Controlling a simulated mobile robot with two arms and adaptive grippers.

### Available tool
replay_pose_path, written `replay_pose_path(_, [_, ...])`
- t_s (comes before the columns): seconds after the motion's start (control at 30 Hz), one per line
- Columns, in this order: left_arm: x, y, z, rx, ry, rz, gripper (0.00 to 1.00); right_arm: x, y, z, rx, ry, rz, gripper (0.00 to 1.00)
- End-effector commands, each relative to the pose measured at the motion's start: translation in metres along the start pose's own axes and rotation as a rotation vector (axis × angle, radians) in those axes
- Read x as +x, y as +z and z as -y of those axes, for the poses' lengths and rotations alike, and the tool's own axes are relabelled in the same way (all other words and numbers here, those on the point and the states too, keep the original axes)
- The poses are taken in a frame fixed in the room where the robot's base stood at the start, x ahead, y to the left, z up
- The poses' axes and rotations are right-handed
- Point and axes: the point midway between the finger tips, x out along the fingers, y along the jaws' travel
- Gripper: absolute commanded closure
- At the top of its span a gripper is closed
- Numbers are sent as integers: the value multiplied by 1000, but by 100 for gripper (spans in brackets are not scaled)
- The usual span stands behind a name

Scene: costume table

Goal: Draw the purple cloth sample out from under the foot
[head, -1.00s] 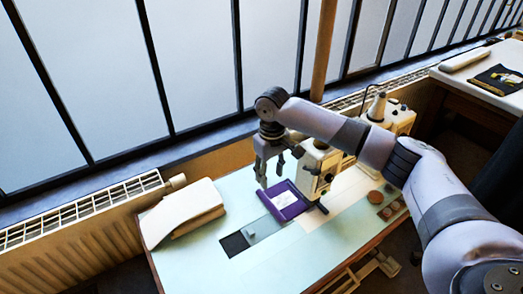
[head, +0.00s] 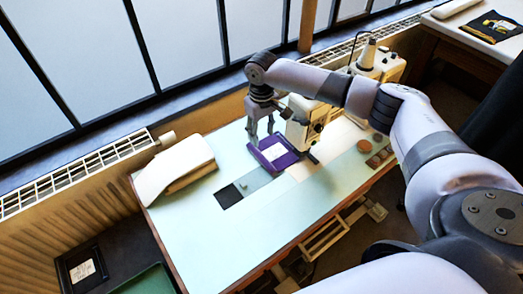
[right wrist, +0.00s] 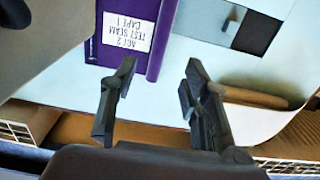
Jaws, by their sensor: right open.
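The purple cloth sample (head: 259,157) lies flat on the pale green table, beside and partly behind the sewing machine's head (head: 300,132). The white label on it (right wrist: 128,30) reads upside down "ACT 2 TEST SEAM CAPE 1" in the right wrist view. The cloth has a raised, rolled-looking edge (right wrist: 165,38) in that view. My right gripper (head: 262,137) is open and empty, fingers pointing down above the cloth's back left side. In the right wrist view its fingertips (right wrist: 161,68) are spread near that edge. The machine's foot is hidden. My left gripper is not in view.
A cream padded block (head: 175,168) stands on the table's left. A dark inset and grey plate (head: 228,195) lie left of the cloth. Round brown items (head: 372,150) sit at right. A radiator (head: 80,180) runs behind the table. The front middle of the table is clear.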

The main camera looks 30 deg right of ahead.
Motion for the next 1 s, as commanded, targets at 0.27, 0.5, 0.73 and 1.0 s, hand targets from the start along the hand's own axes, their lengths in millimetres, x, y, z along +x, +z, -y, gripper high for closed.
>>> replay_pose_path(0.27, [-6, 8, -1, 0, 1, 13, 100, 57, 1, 1, -1, 0, 3, 57])
replay_pose_path(0.5, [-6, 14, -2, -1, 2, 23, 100, 95, 0, 1, 1, -1, 2, 57])
replay_pose_path(0.73, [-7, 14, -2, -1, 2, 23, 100, 109, 0, 1, -1, -2, 0, 57])
replay_pose_path(1.0, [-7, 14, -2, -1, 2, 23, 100, 110, 0, 1, -1, -1, 0, 57])
